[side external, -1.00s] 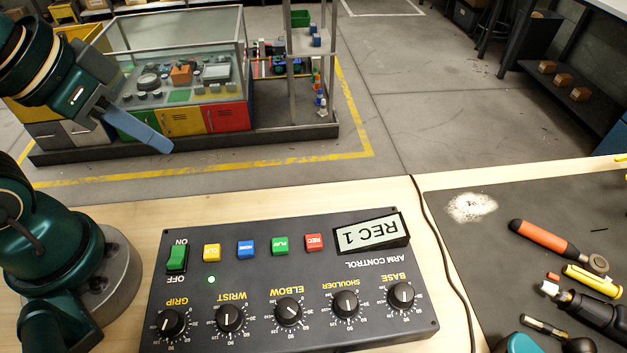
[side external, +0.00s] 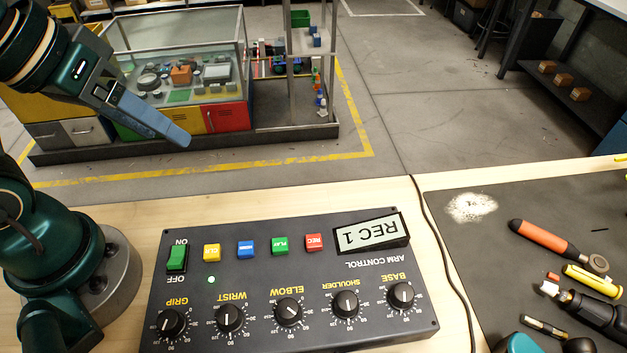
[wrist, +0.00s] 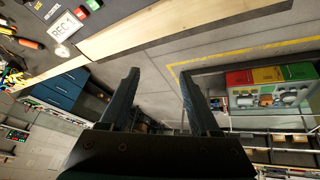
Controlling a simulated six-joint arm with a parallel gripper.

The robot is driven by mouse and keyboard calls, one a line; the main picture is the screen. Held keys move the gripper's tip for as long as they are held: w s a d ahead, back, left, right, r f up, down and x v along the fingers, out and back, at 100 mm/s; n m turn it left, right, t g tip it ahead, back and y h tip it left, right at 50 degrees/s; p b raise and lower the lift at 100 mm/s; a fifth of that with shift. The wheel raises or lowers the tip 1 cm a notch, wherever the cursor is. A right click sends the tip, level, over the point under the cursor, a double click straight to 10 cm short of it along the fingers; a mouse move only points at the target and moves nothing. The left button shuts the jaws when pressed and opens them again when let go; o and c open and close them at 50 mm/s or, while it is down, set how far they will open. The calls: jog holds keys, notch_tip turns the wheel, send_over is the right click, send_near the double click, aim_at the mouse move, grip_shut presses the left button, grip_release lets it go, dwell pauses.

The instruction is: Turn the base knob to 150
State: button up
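The base knob (side external: 401,295) is a black dial with a white pointer line, at the right end of the row of knobs on the black control box (side external: 300,330). The box faces away from this camera, so its lettering is upside down. The display (side external: 372,234) reads "REC 1". My gripper (side external: 186,140) is in the air at upper left, well away from the box and the knob. In the wrist view my gripper's two fingers (wrist: 160,88) are apart with nothing between them. In that view only the box's edge (wrist: 40,10) and display (wrist: 65,24) show; the base knob is not discernible.
The shoulder knob (side external: 345,303) is beside the base knob. A black cable (side external: 440,235) runs right of the box. A dark mat (side external: 490,270) holds an orange-handled tool (side external: 540,238) and other tools. A glass-topped cabinet (side external: 175,70) stands beyond the bench.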

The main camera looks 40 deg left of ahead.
jog(key=w+d+r+n+h, duration=0.1)
jog(key=w+d+r+n, duration=0.2)
jog(key=w+r+n, duration=0.15)
jog(key=n+g+h, duration=0.3)
jog(key=n+g, duration=0.3)
send_over(403, 290)
jog(key=w+a, duration=0.4)
jog(key=a, duration=0.1)
notch_tip(403, 290, down, 7)
jog(key=shift+m+g, duration=0.25)
jog(key=shift+g, duration=0.65)
jog(key=x, duration=0.3)
jog(key=s+x, duration=0.1)
jog(key=x, duration=0.7)
jog(key=shift+s+d+r, duration=0.2)
jog(key=shift+s+r, duration=0.05)
jog(key=shift+s, duration=0.15)
grip_shut()
